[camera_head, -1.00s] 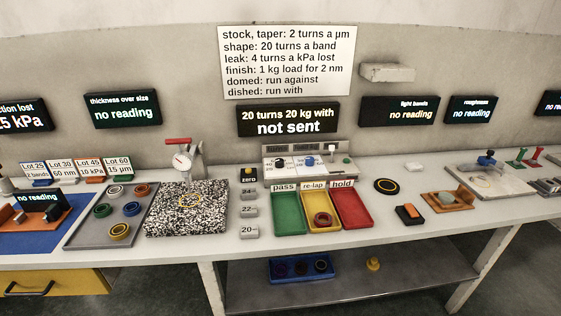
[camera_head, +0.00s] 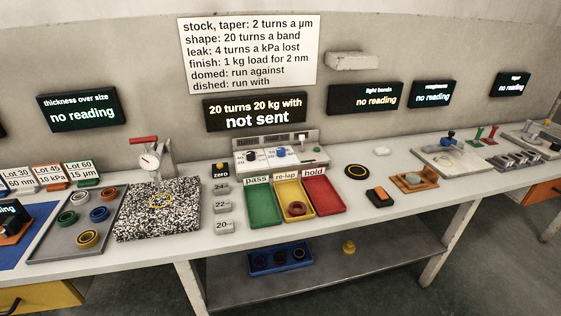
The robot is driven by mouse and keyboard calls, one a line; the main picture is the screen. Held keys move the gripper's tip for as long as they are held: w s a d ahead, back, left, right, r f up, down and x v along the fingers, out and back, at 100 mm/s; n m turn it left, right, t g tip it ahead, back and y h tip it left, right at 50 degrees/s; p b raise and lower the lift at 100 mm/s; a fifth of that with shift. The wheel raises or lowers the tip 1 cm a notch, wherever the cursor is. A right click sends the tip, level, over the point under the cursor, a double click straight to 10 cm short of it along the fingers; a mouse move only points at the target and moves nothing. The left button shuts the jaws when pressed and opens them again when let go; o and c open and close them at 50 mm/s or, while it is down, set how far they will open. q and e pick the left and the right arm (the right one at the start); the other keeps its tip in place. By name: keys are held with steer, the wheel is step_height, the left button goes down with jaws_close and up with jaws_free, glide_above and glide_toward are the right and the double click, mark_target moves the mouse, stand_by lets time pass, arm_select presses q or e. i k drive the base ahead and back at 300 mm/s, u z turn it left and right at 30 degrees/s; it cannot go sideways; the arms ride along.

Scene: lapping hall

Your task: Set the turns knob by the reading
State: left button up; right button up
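The control box (camera_head: 275,154) stands at the back of the bench, behind the colored trays. The knob labels are too small to read. The dark display (camera_head: 255,112) above it reads "20 turns 20 kg with" and "not sent". A white sign (camera_head: 247,54) gives rules: 2 turns a µm, 20 turns a band, 4 turns a kPa lost. Neither of my grippers is in view.
Green, yellow and red trays (camera_head: 323,196) stand before the box; the yellow one holds a ring (camera_head: 297,208). A speckled plate (camera_head: 140,224) with a dial gauge (camera_head: 149,161) and a grey tray (camera_head: 50,246) of several rings are left.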

mark_target(250, 155)
steer(key=z, duration=0.4)
steer(key=k, duration=0.45)
steer(key=z, duration=1.2)
steer(key=i, duration=0.9)
steer(key=u, duration=0.9)
steer(key=i, duration=0.55)
steer(key=u, duration=0.55)
